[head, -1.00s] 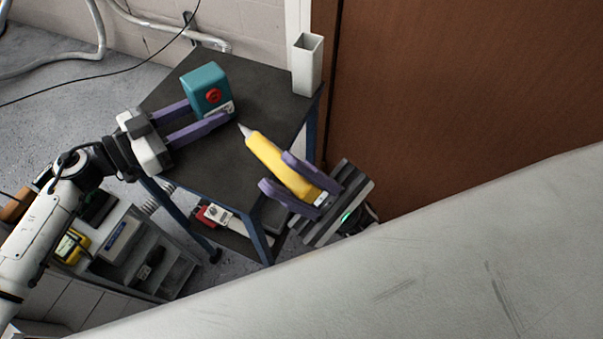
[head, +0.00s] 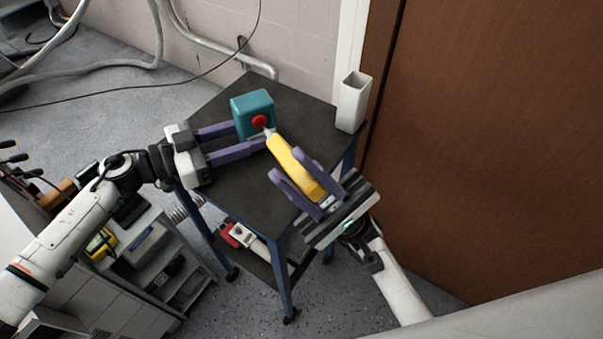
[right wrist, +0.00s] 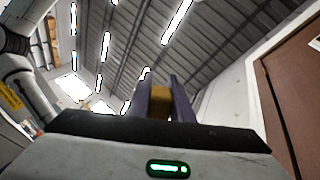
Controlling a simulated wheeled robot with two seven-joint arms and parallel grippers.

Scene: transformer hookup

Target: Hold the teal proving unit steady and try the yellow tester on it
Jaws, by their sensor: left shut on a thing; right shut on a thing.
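The teal proving unit (head: 252,106) stands upright on the dark table top, with a round red socket on its front face. My left gripper (head: 255,138) is shut on the unit from the left, its purple fingers at the unit's sides. The yellow tester (head: 297,168) is held at a slant in my right gripper (head: 297,180), its pale tip pointing up-left at the red socket. The tip looks at or very near the socket; I cannot tell if it touches. In the right wrist view the tester's yellow end (right wrist: 160,103) shows between the fingers.
A white square holder (head: 352,103) stands at the table's right corner, near a brown door (head: 480,130). The table top (head: 290,105) is otherwise bare. A red and white item (head: 240,236) lies on the lower shelf. A grey drawer unit (head: 150,265) with a yellow device stands at lower left.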

